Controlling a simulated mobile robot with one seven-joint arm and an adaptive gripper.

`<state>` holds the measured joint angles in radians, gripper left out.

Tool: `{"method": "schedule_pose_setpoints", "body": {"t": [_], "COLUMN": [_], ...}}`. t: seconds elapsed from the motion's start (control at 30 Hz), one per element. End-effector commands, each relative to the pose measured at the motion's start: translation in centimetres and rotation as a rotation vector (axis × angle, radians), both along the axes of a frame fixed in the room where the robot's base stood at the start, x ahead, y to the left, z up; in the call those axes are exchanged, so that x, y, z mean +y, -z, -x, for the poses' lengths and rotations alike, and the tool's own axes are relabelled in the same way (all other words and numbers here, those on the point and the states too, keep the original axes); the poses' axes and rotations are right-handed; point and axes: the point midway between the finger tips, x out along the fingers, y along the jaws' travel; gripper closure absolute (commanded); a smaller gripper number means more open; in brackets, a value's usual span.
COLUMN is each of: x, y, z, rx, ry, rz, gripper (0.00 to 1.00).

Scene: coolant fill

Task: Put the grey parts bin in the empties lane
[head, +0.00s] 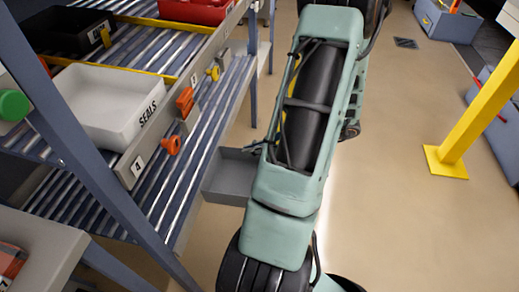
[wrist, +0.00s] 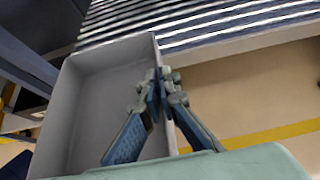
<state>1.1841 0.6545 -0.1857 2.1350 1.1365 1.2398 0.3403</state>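The grey parts bin (head: 228,178) hangs in the air beside the roller rack, partly behind my arm in the head view. In the wrist view the bin (wrist: 95,110) is open-topped and empty. My gripper (wrist: 161,82) is shut on the bin's right wall, one finger inside and one outside. In the head view my arm hides the gripper. A lower roller lane (head: 209,138) lies just left of the bin; rollers (wrist: 215,22) also show past the bin's far end in the wrist view. No label naming the empties lane is readable.
The upper roller level carries a white SEALS bin (head: 110,112), a black bin (head: 68,30) and a red bin (head: 195,9). A blue rack post (head: 85,165) stands at the left. A yellow post (head: 475,115) stands right. The floor between is clear.

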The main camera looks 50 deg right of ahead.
Motion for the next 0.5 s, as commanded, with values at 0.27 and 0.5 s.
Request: {"method": "schedule_pose_setpoints", "body": {"t": [0.27,0.5], "x": [1.8,3.3], "y": [0.4,0.8], "z": [-2.9,-5.4], "rx": [0.0,0.0], "ry": [-0.002,-0.002], "rz": [0.0,0.0], "gripper": [1.0,1.0]}}
